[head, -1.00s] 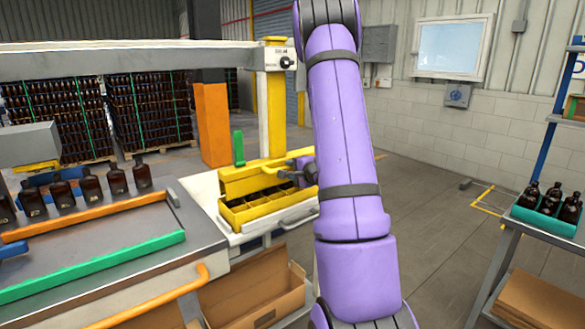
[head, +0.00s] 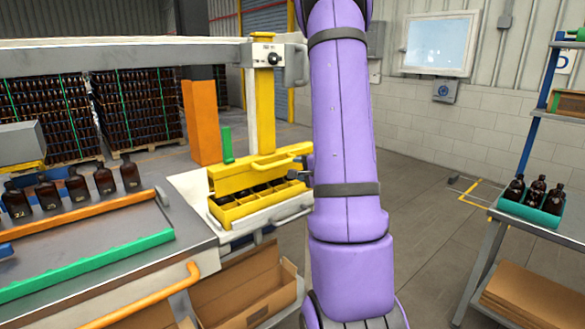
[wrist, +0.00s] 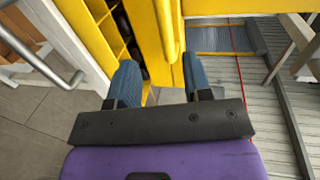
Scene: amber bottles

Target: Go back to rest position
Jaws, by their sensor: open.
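My gripper (wrist: 161,88) shows in the wrist view with its two blue-grey fingers apart and nothing between them. In the head view it is mostly hidden behind my purple arm, just right of the yellow crate. The yellow crate (head: 228,213) stands on a white stand, with its compartments showing dark insides and its yellow lid (head: 235,182) raised at the back. In the wrist view the yellow lid's bar (wrist: 167,30) lies beyond the fingertips, and I cannot tell how far. Amber bottles (head: 104,178) stand in a row on the bench at left.
An orange post (head: 202,122) and a yellow post stand behind the crate. A teal tray (head: 552,220) of amber bottles sits on the table at right. Open cardboard boxes (head: 245,287) lie below the crate.

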